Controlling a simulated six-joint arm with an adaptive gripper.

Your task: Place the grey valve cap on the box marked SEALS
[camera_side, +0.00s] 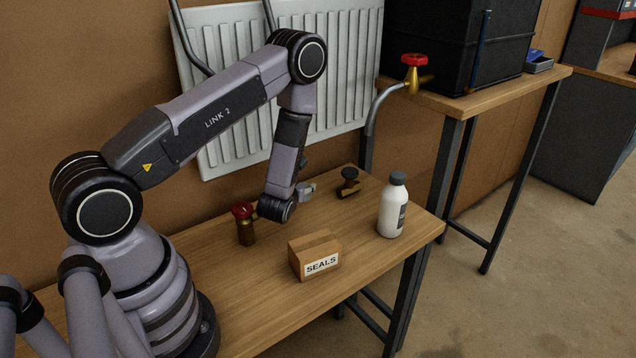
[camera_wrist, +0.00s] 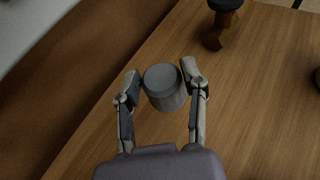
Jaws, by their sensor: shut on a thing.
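The grey valve cap (camera_wrist: 165,88) is a short grey cylinder between my two fingertips in the wrist view. My gripper (camera_wrist: 161,82) is shut on it. In the side view my gripper (camera_side: 307,190) is behind the SEALS box, near the table's back edge by the radiator; the cap itself is hard to make out there. The box marked SEALS (camera_side: 315,256) is a small brown cardboard box near the table's front edge. Its visible top is bare. The box does not show in the wrist view.
A brass valve with a red knob (camera_side: 244,222) stands left of the box. A valve with a black knob (camera_side: 349,182) lies behind, also in the wrist view (camera_wrist: 222,22). A white bottle (camera_side: 393,207) stands right of the box. A radiator (camera_side: 225,45) hangs behind the table.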

